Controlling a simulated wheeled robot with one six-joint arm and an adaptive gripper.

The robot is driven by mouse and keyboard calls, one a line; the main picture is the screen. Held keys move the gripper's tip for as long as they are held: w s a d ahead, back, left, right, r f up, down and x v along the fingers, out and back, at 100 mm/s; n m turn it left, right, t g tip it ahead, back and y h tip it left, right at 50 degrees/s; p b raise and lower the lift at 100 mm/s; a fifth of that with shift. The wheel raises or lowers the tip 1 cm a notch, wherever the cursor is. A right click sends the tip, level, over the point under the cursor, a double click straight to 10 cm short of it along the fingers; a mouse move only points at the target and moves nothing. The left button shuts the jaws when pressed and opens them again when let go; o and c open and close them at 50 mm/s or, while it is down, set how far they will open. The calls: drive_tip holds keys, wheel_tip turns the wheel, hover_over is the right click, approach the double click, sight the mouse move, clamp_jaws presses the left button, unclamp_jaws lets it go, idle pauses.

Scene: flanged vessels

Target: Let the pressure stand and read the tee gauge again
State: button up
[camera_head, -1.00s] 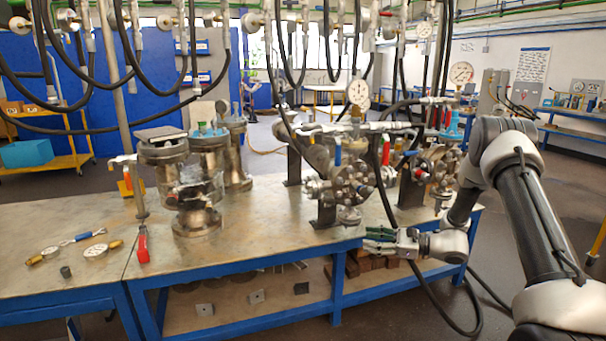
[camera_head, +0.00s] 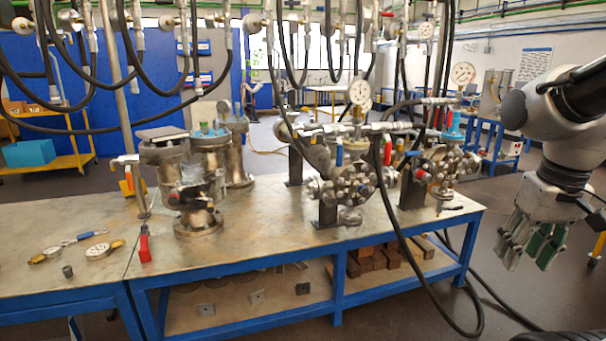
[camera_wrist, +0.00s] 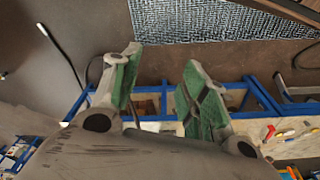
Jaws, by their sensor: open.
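A round white-faced gauge (camera_head: 359,92) stands upright on the pipe tee assembly (camera_head: 365,128) above the middle flanged vessel (camera_head: 348,185). Its face is toward me, but the needle and figures are too small to read. A second white gauge (camera_head: 463,73) stands over the vessel to its right. The tee carries a red lever (camera_head: 387,152) and a blue lever (camera_head: 338,154). My gripper (camera_head: 530,252) hangs to the right of the bench, clear of the vessels, its green-padded fingers apart and empty. The wrist view shows the open fingers (camera_wrist: 155,80) with nothing between them.
The blue-framed bench (camera_head: 260,250) carries flanged vessels, with a loose gauge (camera_head: 98,251) and a red-handled tool (camera_head: 144,246) at left. A black hose (camera_head: 400,240) hangs over the bench's front edge to the floor. More hoses hang overhead.

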drive_tip(key=r+t, duration=0.1)
drive_tip(key=s+a+r+t, duration=0.1)
drive_tip(key=r, duration=0.2)
drive_tip(key=shift+s+a+r+n+t, duration=0.2)
drive_tip(key=shift+s+n+t, duration=0.1)
drive_tip(key=shift+n+t, duration=0.1)
